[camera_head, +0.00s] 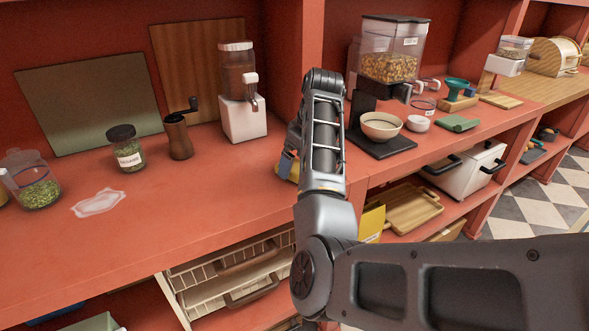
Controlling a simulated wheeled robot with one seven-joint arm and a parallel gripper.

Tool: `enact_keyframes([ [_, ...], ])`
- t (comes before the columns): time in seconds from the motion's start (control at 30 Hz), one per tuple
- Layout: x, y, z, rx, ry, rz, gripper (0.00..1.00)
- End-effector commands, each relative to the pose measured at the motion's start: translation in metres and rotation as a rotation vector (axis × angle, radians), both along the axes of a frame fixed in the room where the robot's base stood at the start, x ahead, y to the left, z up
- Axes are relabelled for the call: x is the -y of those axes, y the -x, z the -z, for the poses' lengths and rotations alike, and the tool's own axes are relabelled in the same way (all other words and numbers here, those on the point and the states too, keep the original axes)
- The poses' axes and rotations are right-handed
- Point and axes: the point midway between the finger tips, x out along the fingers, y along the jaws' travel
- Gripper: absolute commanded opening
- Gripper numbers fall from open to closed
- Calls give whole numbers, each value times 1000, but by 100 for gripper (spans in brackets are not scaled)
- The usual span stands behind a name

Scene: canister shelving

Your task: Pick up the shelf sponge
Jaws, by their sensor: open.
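A small yellow-and-blue piece that looks like the sponge (283,172) shows on the red shelf top, just left of my arm. Most of it is hidden behind my forearm. My gripper (292,150) points down over that spot and is open; the arm covers most of it. I cannot tell whether its fingers touch the sponge or stand around it.
A white-based dispenser (243,110) and a brown grinder (178,136) stand left of my gripper. A red upright divider (294,60) is close behind. A cereal dispenser (391,55) and a bowl (381,126) stand to the right. The shelf's front left is mostly clear.

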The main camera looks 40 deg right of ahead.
Motion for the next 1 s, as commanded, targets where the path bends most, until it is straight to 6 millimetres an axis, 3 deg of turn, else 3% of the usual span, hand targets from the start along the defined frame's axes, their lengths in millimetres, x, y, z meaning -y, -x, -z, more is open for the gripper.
enact_keyframes([
  [0.2, -1, -5, 14, 1, 0, -1, 99],
  [1.0, -1, -5, 19, 1, 0, -1, 96],
])
